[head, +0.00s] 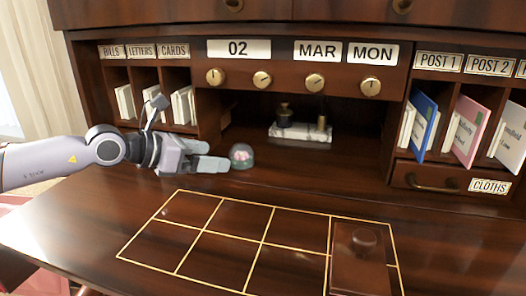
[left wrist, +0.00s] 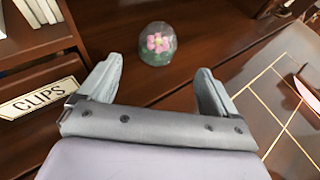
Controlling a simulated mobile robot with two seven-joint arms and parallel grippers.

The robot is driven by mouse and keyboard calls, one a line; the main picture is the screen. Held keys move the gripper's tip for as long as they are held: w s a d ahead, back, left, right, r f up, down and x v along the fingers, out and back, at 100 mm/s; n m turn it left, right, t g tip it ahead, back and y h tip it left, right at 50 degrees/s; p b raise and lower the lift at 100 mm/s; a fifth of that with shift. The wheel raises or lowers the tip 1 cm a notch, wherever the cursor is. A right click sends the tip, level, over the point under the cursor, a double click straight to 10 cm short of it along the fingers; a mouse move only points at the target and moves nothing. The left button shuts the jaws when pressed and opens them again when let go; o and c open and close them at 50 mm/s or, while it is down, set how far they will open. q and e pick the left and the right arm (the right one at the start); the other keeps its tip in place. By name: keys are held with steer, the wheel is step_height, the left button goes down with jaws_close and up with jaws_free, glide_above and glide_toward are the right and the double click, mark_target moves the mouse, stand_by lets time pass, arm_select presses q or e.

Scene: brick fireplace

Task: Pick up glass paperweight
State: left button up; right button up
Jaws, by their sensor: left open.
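The glass paperweight (head: 241,156) is a small clear dome with a pink flower inside. It stands on the desk top below the cubbyholes. It also shows in the left wrist view (left wrist: 157,44), ahead of the fingertips and roughly between their lines. My left gripper (head: 214,157) reaches in from the left with its fingers pointing at the dome. In the left wrist view the gripper (left wrist: 160,85) has its two grey fingers wide apart with bare wood between them. The dome appears just beyond the fingertips. My right gripper does not show.
A brass and marble desk set (head: 300,131) stands in the central recess. Letter slots (head: 145,95) rise behind my left gripper. A gold-lined grid (head: 225,240) marks the desk front, with a dark box (head: 358,262) on its right. The desk right of the dome is clear.

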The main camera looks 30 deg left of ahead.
mark_target(232, 151)
arm_select(q)
steer(key=shift+w+d, duration=0.3)
steer(key=shift+w, duration=0.35)
steer(key=shift+w+d+p, duration=0.15)
steer(key=shift+w+p, duration=0.15)
steer(key=shift+p, duration=0.15)
steer(key=shift+w+d+f, duration=0.2)
steer(key=shift+w+f, duration=0.05)
steer(key=shift+w, duration=0.1)
steer(key=shift+w+d+p, duration=0.2)
steer(key=shift+w+p, duration=0.5)
steer(key=p+x, duration=0.1)
steer(key=x, duration=0.1)
steer(key=shift+w, duration=0.35)
steer(key=shift+w+d+f, duration=0.25)
steer(key=shift+w+f, duration=0.15)
steer(key=shift+w, duration=0.1)
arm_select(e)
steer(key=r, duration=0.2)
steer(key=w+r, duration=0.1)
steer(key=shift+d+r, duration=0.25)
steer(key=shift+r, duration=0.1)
